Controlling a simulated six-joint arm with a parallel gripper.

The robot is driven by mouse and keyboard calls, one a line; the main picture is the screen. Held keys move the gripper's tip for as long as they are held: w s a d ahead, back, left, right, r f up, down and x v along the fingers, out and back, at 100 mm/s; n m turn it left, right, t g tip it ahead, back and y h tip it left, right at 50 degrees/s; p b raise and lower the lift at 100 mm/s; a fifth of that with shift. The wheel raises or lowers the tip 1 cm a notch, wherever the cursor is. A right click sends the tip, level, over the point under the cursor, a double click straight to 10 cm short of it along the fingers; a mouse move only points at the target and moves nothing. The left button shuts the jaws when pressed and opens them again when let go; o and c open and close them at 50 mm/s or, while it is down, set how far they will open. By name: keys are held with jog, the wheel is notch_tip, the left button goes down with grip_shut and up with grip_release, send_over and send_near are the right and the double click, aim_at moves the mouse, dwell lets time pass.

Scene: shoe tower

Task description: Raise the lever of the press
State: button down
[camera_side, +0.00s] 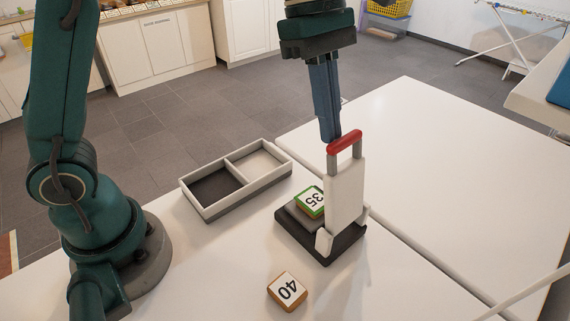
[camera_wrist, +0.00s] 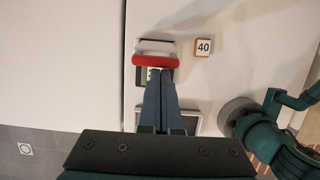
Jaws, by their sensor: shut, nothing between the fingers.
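The press (camera_side: 318,240) has a dark base on the white table. Its lever (camera_side: 346,190) is a white plate with a red handle (camera_side: 345,141) on top, standing about upright in the side view. A green-edged block marked 35 (camera_side: 310,201) lies on the base behind the lever, partly hidden by it. My gripper (camera_side: 329,138) is shut and empty, pointing down with its tips right by the left end of the red handle; I cannot tell if they touch. In the wrist view the gripper tips (camera_wrist: 160,71) are close beside the red handle (camera_wrist: 155,61).
A wooden block marked 40 (camera_side: 287,291) lies on the table in front of the press. A two-compartment grey tray (camera_side: 213,212) stands to the left, with a dark and a light compartment. The table right of the press (camera_side: 450,170) is clear.

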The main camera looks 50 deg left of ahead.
jog(key=s+a+r+m+t, duration=0.3)
jog(key=s+a+r, duration=0.3)
jog(key=s+r, duration=0.15)
jog(key=s+a+f+m+t+y, duration=0.1)
jog(key=s+a+f+m, duration=0.1)
jog(key=f+m, duration=0.3)
jog(key=s+a+f+m+t+y, duration=0.1)
jog(key=s+a+f+m+y, duration=0.1)
jog(key=f+m, duration=0.4)
jog(key=s+a+m, duration=0.1)
jog(key=m, duration=0.3)
jog(key=shift+f+t, duration=0.25)
jog(key=shift+t, duration=0.05)
